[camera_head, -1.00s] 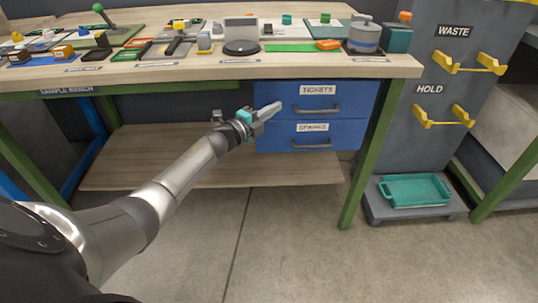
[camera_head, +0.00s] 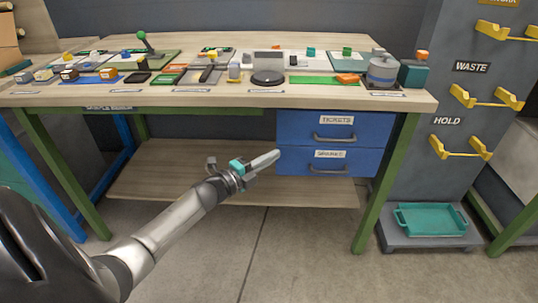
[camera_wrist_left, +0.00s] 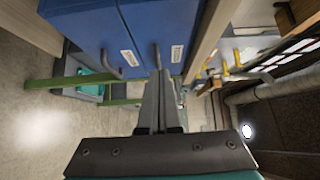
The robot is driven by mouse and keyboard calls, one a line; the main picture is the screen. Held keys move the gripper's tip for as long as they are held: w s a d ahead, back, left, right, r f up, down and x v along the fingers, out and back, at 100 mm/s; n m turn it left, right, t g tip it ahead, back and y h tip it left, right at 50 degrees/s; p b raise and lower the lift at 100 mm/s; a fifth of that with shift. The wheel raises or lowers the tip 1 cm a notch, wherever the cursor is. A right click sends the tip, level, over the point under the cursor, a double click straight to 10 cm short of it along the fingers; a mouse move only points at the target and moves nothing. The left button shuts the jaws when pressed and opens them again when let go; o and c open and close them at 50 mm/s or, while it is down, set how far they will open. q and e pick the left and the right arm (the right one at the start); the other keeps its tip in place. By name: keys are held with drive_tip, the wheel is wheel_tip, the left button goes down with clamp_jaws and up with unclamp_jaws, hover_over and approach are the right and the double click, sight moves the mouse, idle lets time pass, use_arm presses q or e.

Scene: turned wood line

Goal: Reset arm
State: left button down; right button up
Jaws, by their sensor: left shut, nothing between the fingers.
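My left gripper (camera_head: 266,160) is shut and empty. In the head view it is in front of the bench, below the bench top and just left of the blue drawers. The upper drawer (camera_head: 292,127) reads TICKETS and the lower one (camera_head: 292,162) has a label with a handle under it. In the left wrist view the closed fingers (camera_wrist_left: 158,82) point toward the drawer fronts (camera_wrist_left: 95,28), which appear turned sideways. I cannot tell if the fingers touch a drawer; they look apart from it. My right gripper is not in view.
The wooden bench top (camera_head: 200,97) holds several parts, mats and a grey round canister (camera_head: 382,70). A lower shelf (camera_head: 160,165) lies under it. A green leg (camera_head: 386,180) and a teal tray (camera_head: 430,219) stand at the right. The floor in front is open.

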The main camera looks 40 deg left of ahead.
use_arm(q)
drive_tip(key=shift+s, duration=0.35)
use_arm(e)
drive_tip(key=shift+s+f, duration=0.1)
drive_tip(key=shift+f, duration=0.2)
